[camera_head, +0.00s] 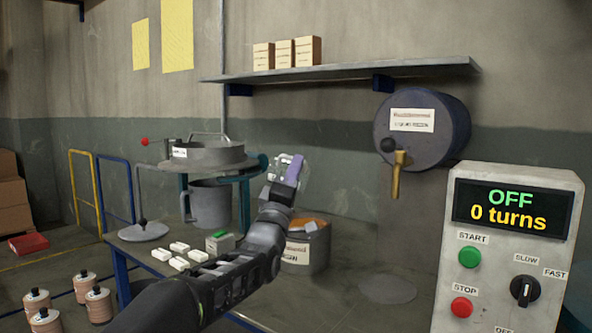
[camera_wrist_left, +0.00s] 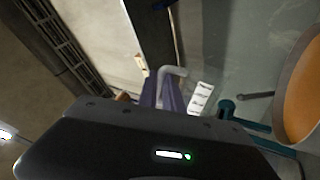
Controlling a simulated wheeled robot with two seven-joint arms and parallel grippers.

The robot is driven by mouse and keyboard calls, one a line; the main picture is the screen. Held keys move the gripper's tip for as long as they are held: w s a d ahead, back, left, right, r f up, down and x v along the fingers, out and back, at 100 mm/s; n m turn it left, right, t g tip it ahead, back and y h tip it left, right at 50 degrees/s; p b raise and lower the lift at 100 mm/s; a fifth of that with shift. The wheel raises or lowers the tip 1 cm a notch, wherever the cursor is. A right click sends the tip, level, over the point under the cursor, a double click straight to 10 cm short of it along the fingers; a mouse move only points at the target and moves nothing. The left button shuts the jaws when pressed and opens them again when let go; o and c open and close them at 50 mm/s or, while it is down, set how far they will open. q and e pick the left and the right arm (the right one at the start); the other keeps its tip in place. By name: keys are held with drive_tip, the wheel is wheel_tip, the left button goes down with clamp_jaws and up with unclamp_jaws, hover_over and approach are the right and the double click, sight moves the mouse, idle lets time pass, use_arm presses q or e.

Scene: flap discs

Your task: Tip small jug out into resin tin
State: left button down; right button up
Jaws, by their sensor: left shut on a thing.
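My left gripper (camera_head: 289,170) is raised above and behind the workbench, its lilac fingers above the resin tin. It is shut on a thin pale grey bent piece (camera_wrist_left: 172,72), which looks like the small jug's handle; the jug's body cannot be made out. The resin tin (camera_head: 303,256) is a grey labelled can standing on the bench below, partly behind my left forearm. Orange shows at its open top. The lilac fingers also show in the left wrist view (camera_wrist_left: 165,95). My right gripper is not in view.
A larger grey jug (camera_head: 210,206) stands under a round pan (camera_head: 208,156) on a teal stand. A lid (camera_head: 143,231) and several white blocks (camera_head: 180,247) lie on the bench. A wall drum (camera_head: 422,130) with a brass tap and a control box (camera_head: 510,240) reading OFF are right.

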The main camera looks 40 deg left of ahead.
use_arm(q)
drive_tip(key=s+a+f+n+g+y, duration=0.1)
drive_tip(key=n+g, duration=0.4)
drive_tip(key=n, duration=0.5)
drive_tip(key=s+a+f+n+g+y+p, duration=0.1)
drive_tip(key=n+g+y, duration=0.4)
drive_tip(key=n, duration=0.5)
drive_tip(key=s+a+f+n+g+y+p, duration=0.1)
drive_tip(key=a+f+n+g+y, duration=0.1)
drive_tip(key=n+g, duration=0.4)
wheel_tip(320, 180, down, 2)
drive_tip(key=a+n, duration=0.1)
drive_tip(key=n, duration=0.4)
drive_tip(key=shift+f+y, duration=0.15)
drive_tip(key=shift+y, duration=0.25)
drive_tip(key=shift+a, duration=0.1)
